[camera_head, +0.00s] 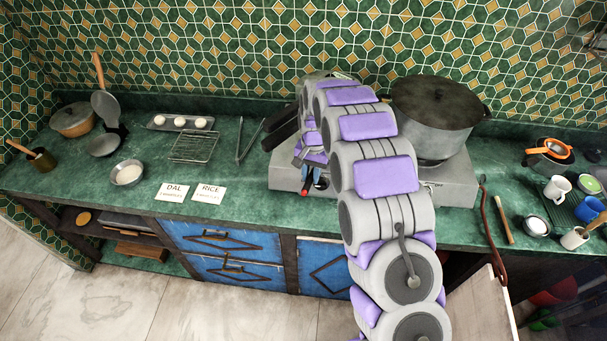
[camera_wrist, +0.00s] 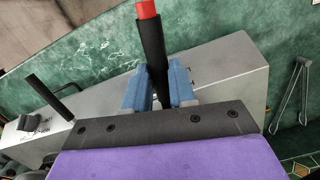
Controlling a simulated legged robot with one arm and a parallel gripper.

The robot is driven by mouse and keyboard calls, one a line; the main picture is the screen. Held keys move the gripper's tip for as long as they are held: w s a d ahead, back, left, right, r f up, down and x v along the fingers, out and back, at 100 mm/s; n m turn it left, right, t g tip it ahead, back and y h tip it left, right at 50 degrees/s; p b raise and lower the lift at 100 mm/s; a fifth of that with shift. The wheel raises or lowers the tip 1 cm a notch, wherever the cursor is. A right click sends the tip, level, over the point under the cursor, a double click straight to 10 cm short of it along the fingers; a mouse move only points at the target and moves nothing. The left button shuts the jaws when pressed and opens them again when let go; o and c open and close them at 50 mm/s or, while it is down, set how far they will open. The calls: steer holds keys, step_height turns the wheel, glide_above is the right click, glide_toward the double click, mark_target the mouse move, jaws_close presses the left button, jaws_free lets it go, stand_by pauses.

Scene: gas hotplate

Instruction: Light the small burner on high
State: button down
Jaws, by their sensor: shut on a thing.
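The grey steel hotplate (camera_head: 283,172) stands on the green counter, and its front also shows in the wrist view (camera_wrist: 225,72). My gripper (camera_head: 306,184) is low at the left part of its front. In the wrist view the blue fingertips (camera_wrist: 158,88) are shut on a black rod (camera_wrist: 152,50) with a red end (camera_wrist: 146,9). The rod's lower end is hidden between the fingers. A second black rod (camera_wrist: 48,97) and a dark knob-like part (camera_wrist: 42,122) show at the hotplate's other end. My arm covers the small burner, and no flame is visible.
A large lidded pot (camera_head: 437,112) stands on the hotplate's right side. Tongs (camera_head: 240,140) lie left of the hotplate, near a wire rack (camera_head: 193,147). Dal and rice cards (camera_head: 208,193) lie near the front edge. Cups (camera_head: 557,188) and small bowls crowd the right end.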

mark_target(303, 189)
steer(key=shift+d, duration=0.1)
steer(key=shift+w+a+p, duration=0.3)
steer(key=shift+w+a, duration=0.2)
steer(key=shift+a, duration=0.1)
steer(key=shift+s+d, duration=0.25)
steer(key=shift+d, duration=0.15)
steer(key=s, duration=0.2)
steer(key=s+a, duration=0.1)
steer(key=s, duration=0.1)
steer(key=s+a, duration=0.1)
steer(key=s, duration=0.1)
steer(key=shift+r, duration=0.4)
steer(key=s+a+r, duration=0.1)
steer(key=s+a, duration=0.2)
steer(key=s, duration=0.8)
steer(key=shift+r, duration=0.15)
